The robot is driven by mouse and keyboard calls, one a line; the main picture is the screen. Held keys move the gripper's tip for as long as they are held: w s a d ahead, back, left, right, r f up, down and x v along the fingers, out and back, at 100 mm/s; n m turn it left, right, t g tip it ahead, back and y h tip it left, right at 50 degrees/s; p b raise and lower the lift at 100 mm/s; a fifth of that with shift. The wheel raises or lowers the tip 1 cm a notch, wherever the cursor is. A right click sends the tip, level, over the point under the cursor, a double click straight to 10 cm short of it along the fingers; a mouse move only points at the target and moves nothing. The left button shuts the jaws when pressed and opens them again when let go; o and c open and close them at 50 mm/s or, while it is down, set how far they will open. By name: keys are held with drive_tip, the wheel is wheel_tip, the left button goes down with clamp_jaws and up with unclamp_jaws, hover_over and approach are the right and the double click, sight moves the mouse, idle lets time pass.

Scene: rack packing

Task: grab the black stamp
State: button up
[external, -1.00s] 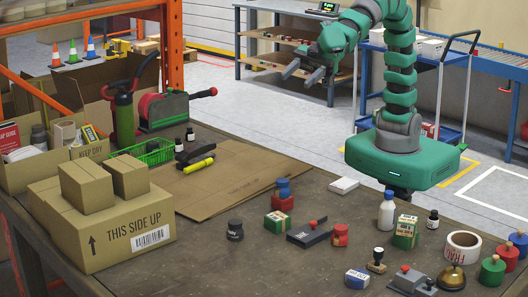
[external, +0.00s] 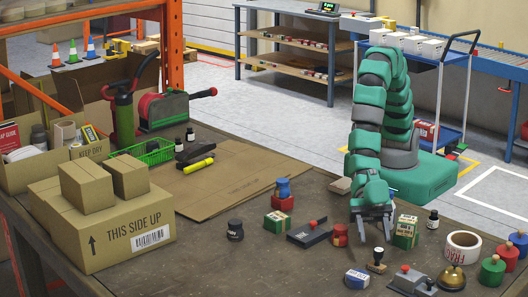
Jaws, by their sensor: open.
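A small stamp (external: 377,266) with a dark knob handle and a tan and dark base stands upright near the front of the table, right of centre. It is the likeliest black stamp in view. My gripper (external: 374,231) points down with its jaws open, just behind and above the stamp in the picture. Its fingers look apart from the stamp, and nothing shows between them. The white bottle seen earlier is hidden behind my gripper.
The front middle of the table is clear.

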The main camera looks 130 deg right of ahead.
sight(378, 248)
drive_tip(key=shift+s+f+b+x, duration=0.15)
drive_tip(key=shift+b+x, duration=0.2)
drive_tip(key=shift+x, duration=1.1)
drive_tip(key=shift+s+f+b+x, duration=0.1)
drive_tip(key=shift+f+b+x, duration=0.15)
drive_tip(key=shift+x, duration=1.2)
drive_tip(key=shift+r, duration=0.1)
drive_tip(key=c, duration=1)
